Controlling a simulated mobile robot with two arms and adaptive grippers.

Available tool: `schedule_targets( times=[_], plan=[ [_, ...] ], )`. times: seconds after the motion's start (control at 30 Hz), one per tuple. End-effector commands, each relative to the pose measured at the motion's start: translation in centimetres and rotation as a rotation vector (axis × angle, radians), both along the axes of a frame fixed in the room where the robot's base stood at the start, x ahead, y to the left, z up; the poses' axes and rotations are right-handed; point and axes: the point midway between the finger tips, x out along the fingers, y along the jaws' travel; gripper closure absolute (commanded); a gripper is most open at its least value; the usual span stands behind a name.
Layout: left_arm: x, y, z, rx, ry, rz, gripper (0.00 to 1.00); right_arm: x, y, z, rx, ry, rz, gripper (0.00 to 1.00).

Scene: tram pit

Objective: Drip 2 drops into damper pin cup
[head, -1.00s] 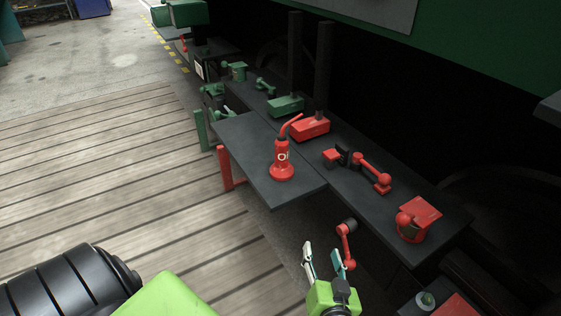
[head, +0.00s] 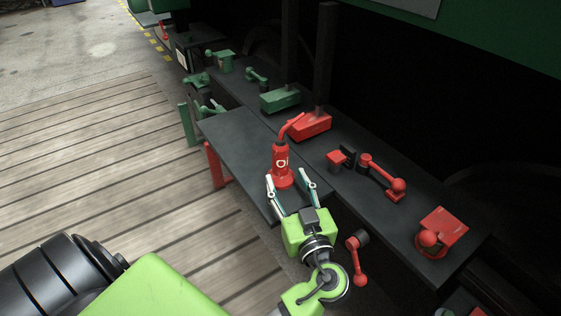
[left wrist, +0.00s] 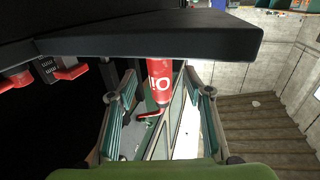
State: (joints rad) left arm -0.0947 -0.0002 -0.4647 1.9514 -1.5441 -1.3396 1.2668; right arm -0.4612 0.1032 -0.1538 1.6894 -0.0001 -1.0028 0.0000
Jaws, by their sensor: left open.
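A red oil bottle (head: 282,160) with a white mark and a thin bent spout stands upright on the dark shelf (head: 238,140). My left gripper (head: 287,178) is open in front of it, its two fingers spread toward the bottle's lower part. In the left wrist view the red bottle (left wrist: 160,85) shows upside down between the open fingers (left wrist: 160,76); contact cannot be told. A red cup-like fitting with a square lid (head: 445,222) sits at the right end of the long ledge. I cannot tell whether it is the damper pin cup. My right gripper is not in view.
The long dark ledge (head: 330,185) carries a red box (head: 310,126), a red lever with a ball end (head: 382,178) and green fittings (head: 280,98). Another red lever (head: 357,258) hangs right of my gripper. The plank floor (head: 90,180) at left is clear.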

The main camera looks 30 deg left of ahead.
Motion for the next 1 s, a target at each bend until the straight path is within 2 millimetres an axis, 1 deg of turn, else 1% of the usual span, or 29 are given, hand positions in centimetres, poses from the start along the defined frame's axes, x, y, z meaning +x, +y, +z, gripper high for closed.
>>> schedule_targets(
  times=[0.03,0.23,0.4,0.53,0.63,0.83,0.87,0.9,0.97,1.0],
  plan=[
    [0.4,0.5,0.2,0.002,-0.002,0.0,0.54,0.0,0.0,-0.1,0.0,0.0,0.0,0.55],
    [1.2,1.5,0.3,0.002,-0.001,0.001,0.54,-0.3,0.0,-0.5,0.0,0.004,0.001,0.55],
    [2.9,3.4,1.1,0.004,-0.002,0.001,0.54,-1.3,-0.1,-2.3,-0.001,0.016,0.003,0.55],
    [3.9,4.6,0.9,0.003,0.0,0.0,0.54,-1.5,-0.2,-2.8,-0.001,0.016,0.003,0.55],
    [4.2,5.0,0.8,0.001,0.001,0.0,0.54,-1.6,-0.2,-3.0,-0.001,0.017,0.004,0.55],
    [4.2,5.0,0.7,0.0,0.001,0.0,0.54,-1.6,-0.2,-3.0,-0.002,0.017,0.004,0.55],
    [4.2,5.0,0.7,0.0,0.001,0.0,0.59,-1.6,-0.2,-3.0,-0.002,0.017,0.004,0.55],
    [4.2,5.0,0.7,0.0,0.001,0.0,0.69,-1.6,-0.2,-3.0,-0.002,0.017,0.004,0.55],
    [4.2,5.0,0.7,0.0,0.001,0.0,0.85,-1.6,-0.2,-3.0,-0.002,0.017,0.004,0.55],
    [4.2,5.0,0.7,0.0,0.001,0.0,0.95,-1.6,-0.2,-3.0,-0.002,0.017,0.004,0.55]
  ],
)
